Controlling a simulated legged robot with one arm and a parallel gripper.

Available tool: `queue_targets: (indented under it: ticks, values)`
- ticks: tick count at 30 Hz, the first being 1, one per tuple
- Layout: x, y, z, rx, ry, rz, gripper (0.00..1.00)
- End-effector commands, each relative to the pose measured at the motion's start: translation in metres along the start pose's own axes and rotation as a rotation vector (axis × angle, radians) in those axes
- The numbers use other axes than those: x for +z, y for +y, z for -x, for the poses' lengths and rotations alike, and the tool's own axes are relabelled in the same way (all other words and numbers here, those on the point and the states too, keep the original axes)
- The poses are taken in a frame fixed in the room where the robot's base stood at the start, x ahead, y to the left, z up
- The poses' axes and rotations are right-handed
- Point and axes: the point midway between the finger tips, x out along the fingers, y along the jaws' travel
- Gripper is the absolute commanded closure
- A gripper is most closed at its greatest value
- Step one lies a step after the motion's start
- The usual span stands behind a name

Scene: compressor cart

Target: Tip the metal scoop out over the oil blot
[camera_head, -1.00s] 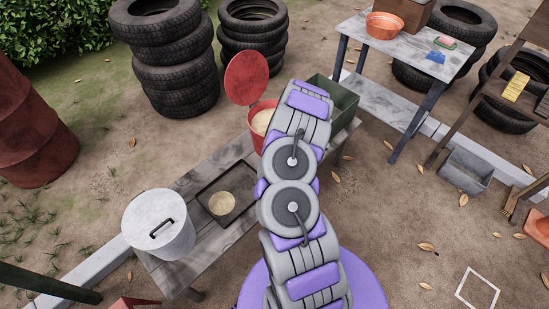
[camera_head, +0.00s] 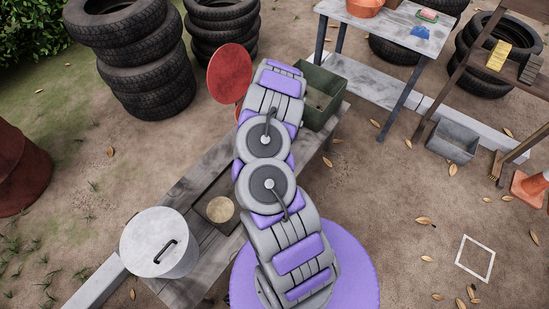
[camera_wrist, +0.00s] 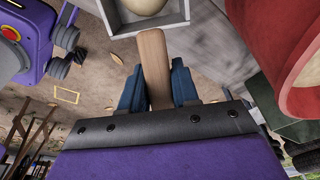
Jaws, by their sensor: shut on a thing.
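In the wrist view my gripper (camera_wrist: 158,88) has blue fingers shut on the wooden handle (camera_wrist: 153,55) of the metal scoop (camera_wrist: 117,22). The scoop is a grey square pan with a pale rounded load (camera_wrist: 143,5), cut off by the top edge. It looks roughly level. I cannot make out an oil blot with certainty.
A red bin (camera_wrist: 290,50) is close on the right in the wrist view; its open lid (camera_head: 229,74) shows in the head view. A green box (camera_head: 322,93) and lidded white pot (camera_head: 160,243) stand at the bench's ends. Tyre stacks (camera_head: 150,75) stand behind.

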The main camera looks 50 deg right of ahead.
Motion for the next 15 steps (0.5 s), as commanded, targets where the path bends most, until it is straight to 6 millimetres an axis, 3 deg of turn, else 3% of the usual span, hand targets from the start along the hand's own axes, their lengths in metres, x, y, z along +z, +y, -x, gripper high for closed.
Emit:
queue_targets:
  ticks: [5,15]
  values:
    - [0.001,0.001,-0.001,-0.001,0.001,0.001,1.00]
    - [0.004,0.001,-0.026,0.003,-0.002,0.003,1.00]
